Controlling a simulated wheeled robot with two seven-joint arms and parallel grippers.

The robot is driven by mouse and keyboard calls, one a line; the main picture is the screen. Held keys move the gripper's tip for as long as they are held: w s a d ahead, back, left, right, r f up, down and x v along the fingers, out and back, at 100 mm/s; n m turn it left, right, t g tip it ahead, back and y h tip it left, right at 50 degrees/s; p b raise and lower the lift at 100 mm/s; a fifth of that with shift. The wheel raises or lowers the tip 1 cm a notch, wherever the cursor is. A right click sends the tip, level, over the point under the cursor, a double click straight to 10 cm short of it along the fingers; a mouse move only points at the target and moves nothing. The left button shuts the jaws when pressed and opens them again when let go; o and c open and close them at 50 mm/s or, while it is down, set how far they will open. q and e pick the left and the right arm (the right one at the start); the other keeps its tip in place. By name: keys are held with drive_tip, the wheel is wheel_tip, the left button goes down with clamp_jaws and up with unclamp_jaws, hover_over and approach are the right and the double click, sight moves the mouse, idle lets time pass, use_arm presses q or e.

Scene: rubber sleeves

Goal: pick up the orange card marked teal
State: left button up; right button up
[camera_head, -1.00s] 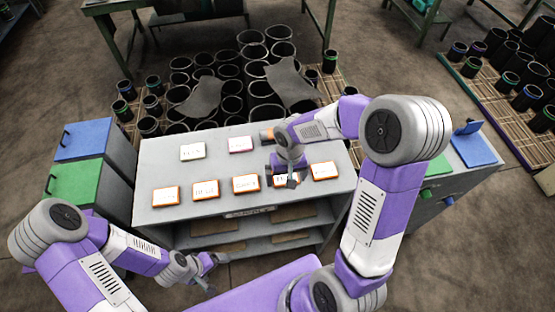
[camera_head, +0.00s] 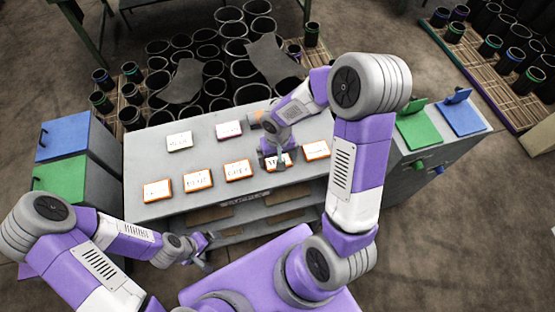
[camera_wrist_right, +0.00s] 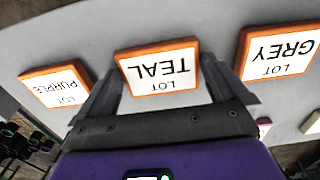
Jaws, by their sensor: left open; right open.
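The orange-edged card marked TEAL (camera_wrist_right: 160,72) lies on the grey table top, its label upside down in the right wrist view. In the head view the same card (camera_head: 285,159) is partly covered by my right gripper (camera_head: 272,162). My right gripper is open, and in the wrist view its two fingers (camera_wrist_right: 162,82) show at either side of the TEAL card. I cannot tell how far above the table the fingertips are. My left gripper (camera_head: 205,251) is open and empty, in front of the table and away from the cards.
An orange card marked GREY (camera_wrist_right: 280,52) and one marked PURPLE (camera_wrist_right: 57,86) lie beside the TEAL card. A green-edged card (camera_head: 179,141) and a pink-edged card (camera_head: 229,129) lie farther back.

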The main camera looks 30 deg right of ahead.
drive_tip(key=c, duration=0.8)
drive_tip(key=shift+r, duration=0.15)
